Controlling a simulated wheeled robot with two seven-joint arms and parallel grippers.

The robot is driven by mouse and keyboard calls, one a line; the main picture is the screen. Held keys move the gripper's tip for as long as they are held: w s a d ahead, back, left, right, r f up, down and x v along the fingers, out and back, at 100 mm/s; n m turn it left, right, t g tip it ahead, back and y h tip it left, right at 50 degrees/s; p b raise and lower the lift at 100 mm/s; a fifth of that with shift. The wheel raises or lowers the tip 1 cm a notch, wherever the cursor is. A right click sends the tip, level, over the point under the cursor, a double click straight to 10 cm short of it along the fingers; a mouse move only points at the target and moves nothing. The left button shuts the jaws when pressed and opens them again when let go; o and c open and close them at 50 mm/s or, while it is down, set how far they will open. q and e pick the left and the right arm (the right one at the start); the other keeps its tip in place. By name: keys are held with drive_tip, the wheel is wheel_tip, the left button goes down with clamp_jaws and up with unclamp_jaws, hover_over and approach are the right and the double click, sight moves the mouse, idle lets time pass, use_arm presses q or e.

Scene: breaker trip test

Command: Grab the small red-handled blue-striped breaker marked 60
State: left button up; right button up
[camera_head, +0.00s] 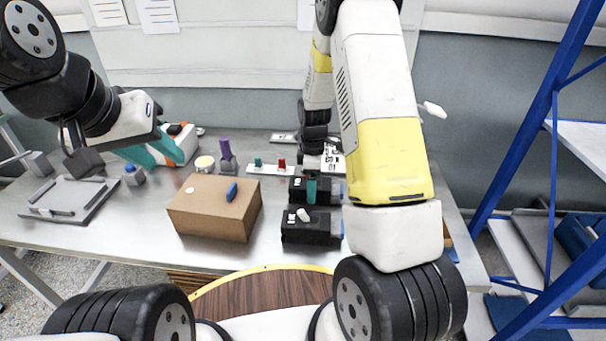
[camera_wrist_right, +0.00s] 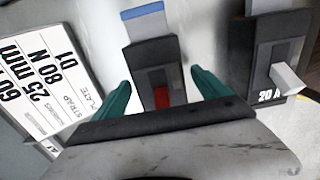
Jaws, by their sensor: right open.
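In the right wrist view, a black breaker with a blue stripe (camera_wrist_right: 147,25) and a red handle (camera_wrist_right: 161,97) lies between the teal fingers of my right gripper (camera_wrist_right: 160,88). The fingers are open, one on each side, with gaps to it. Its rating mark cannot be read. The same breaker (camera_head: 298,190) is partly hidden behind my right gripper (camera_head: 311,188) in the head view. A second black breaker with a white handle, marked 20 A (camera_wrist_right: 270,60), is to the right; it is the nearer one (camera_head: 315,232) in the head view. My left gripper (camera_head: 165,158) is open at the back left.
A placard (camera_wrist_right: 45,75) with printed text lies left of the red-handled breaker. A cardboard box (camera_head: 213,218) with a blue item on top stands left of the breakers. A grey tray (camera_head: 70,200) is at the far left. A blue rack (camera_head: 550,120) stands right.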

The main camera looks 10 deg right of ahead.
drive_tip(key=shift+c, duration=0.3)
clamp_jaws()
